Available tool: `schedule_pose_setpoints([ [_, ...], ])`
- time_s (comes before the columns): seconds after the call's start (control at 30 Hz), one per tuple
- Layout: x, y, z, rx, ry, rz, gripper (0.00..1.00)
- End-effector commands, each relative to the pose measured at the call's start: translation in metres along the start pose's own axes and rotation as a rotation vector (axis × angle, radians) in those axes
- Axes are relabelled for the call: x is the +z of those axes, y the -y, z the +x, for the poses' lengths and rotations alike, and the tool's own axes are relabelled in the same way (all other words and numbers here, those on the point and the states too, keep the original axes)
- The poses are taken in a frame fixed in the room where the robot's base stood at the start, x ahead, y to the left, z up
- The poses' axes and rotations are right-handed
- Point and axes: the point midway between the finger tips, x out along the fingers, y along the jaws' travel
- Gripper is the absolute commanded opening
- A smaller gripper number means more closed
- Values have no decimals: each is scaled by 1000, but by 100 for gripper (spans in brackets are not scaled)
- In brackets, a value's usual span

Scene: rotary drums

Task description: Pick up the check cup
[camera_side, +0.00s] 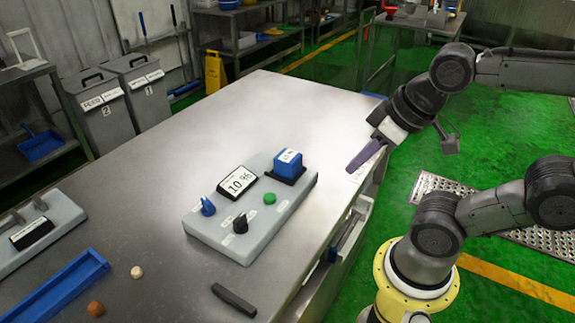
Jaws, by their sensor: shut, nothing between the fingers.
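A blue block-shaped container (289,164) with a white label on top sits on a black pad at the far right end of a grey control box; it may be the check cup, but I cannot read its label. The grey control box (221,236) lies on the steel table. My gripper (352,170) is shut and empty, to the right of the blue container and apart from it, near the table's right edge.
The control box has a display (238,181), a blue knob (207,206), a black knob (240,223) and a green button (269,198). A blue tray (60,287), two small plugs and a black bar (234,299) lie nearer. The table's far part is clear.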

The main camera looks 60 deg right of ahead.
Motion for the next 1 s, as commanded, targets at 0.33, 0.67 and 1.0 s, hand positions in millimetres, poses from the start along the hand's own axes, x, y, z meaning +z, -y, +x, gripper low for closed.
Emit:
schedule_pose_setpoints([
  [0.33,0,0,0,0,0,0,52],
  [0.67,0,0,0,0,0,0,100],
  [1.0,2,0,-2,1,14,131,100],
])
